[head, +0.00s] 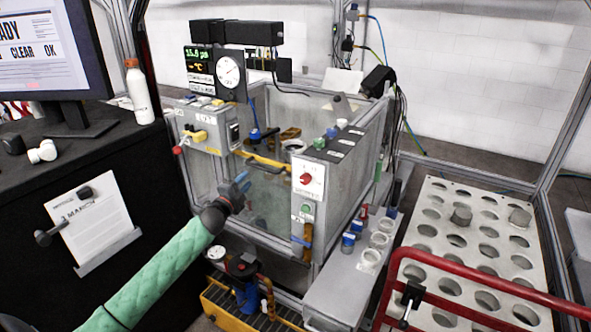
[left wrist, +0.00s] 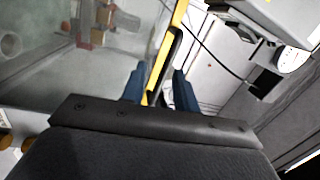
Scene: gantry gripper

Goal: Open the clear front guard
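The clear front guard (head: 268,205) is a see-through panel on the front of the grey machine box, and it looks closed. A yellow bar (head: 262,161) runs along its top edge. My left gripper (head: 241,182) is in front of the guard, just below the bar's left part. In the left wrist view the yellow bar (left wrist: 168,48) runs between my two blue fingers, with the clear panel (left wrist: 115,60) to its left. The fingers of my left gripper (left wrist: 159,88) stand apart, with visible space beside the bar. My right gripper is not in view.
A control panel with a red knob (head: 306,179) stands right of the guard. A grey box with a yellow connector (head: 197,136) is at its left. A red rail (head: 480,279) crosses in front of a perforated tray (head: 428,207). A blue pump (head: 246,292) sits below.

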